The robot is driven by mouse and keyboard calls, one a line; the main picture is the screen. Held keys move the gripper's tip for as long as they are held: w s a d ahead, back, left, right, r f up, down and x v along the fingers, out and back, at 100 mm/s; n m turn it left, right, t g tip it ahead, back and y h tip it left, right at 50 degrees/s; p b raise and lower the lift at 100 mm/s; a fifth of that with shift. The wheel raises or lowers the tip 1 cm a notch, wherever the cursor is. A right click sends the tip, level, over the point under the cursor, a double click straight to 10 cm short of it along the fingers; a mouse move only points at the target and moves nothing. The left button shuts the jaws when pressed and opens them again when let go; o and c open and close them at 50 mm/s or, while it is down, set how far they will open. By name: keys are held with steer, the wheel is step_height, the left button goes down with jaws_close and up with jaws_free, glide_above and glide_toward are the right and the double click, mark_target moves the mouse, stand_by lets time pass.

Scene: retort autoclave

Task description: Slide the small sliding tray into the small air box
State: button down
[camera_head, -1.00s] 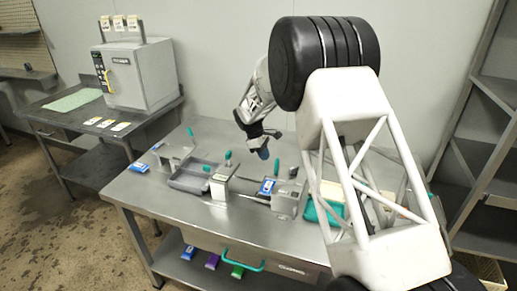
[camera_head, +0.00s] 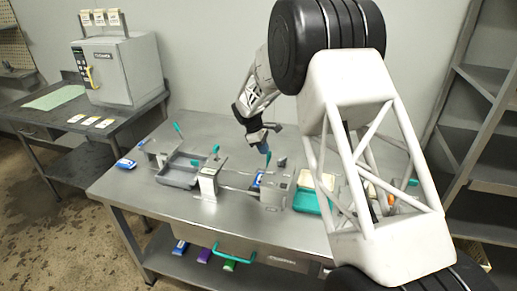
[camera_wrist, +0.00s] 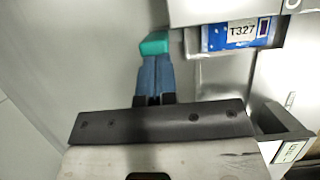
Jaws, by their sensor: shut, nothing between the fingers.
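A blue pack labelled T327 (camera_wrist: 238,35) lies in a small metal tray (camera_wrist: 212,73), which I take to be the small sliding tray. In the head view the blue pack (camera_head: 257,179) lies against a grey metal box (camera_head: 277,191), probably the small air box. How far the tray is inside cannot be told. My gripper (camera_head: 265,148) hangs just behind them, pointing down. In the wrist view its blue fingers (camera_wrist: 154,75) are shut and empty, with a teal handle end (camera_wrist: 154,44) at their tips; contact is unclear.
A larger grey tray (camera_head: 180,182) and an upright metal block (camera_head: 209,182) stand to the left on the steel table (camera_head: 145,205). A teal bin (camera_head: 307,202) stands right of the box. An autoclave (camera_head: 118,68) stands on the left bench. The table's front left is clear.

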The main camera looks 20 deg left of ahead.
steer(key=d, duration=0.7)
steer(key=shift+f, duration=0.15)
steer(key=shift+a, duration=0.1)
steer(key=a, duration=0.4)
steer(key=shift+s+a, duration=0.1)
steer(key=shift+a, duration=0.1)
steer(key=v, duration=1)
steer(key=shift+d, duration=0.15)
